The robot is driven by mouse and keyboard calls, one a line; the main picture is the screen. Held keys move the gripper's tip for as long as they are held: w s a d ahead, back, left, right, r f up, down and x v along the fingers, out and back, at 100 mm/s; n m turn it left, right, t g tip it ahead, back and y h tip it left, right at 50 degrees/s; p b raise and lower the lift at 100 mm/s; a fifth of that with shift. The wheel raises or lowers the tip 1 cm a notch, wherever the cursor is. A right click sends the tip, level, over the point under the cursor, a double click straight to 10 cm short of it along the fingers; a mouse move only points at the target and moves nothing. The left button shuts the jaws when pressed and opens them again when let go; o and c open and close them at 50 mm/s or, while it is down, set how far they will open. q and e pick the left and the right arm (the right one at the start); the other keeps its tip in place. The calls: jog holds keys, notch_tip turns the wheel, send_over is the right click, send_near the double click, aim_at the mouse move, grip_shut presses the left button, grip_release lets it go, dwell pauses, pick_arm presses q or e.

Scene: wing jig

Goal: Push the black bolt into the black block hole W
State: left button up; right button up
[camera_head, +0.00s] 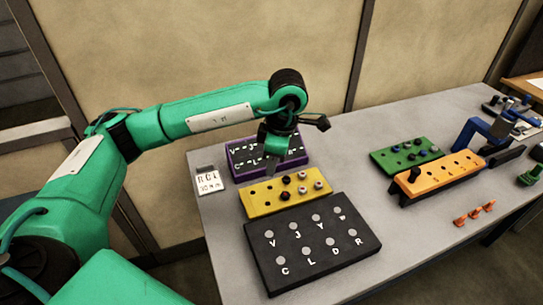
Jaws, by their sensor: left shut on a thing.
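The black block (312,243) lies near the front left of the table, with grey round holes in two rows. C, L, D and R mark the front row. My left gripper (284,158) points down over the back edge of the yellow block (262,204), behind the black block. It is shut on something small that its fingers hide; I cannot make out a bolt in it. My right gripper is not in view.
A purple block (236,160) with white letters stands behind the yellow one, beside a white label card (209,182). The table between is clear.

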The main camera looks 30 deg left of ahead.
pick_arm(q)
jog(key=m, duration=0.4)
jog(key=f+m+t, duration=0.1)
jog(key=m, duration=0.1)
jog(key=shift+s+d, duration=0.4)
jog(key=shift+s+d+f+m+t+h, duration=0.25)
jog(key=shift+s+d+f+m+h, duration=0.1)
jog(key=shift+m, duration=2.2)
jog(key=shift+s+d+f+m+t+h, duration=0.25)
jog(key=shift+s+d+f+m, duration=0.1)
jog(key=shift+m, duration=2.15)
jog(key=shift+s+d+f+m+t+h, duration=0.2)
jog(key=shift+s+d+f+m+h, duration=0.15)
jog(key=shift+m, duration=2.2)
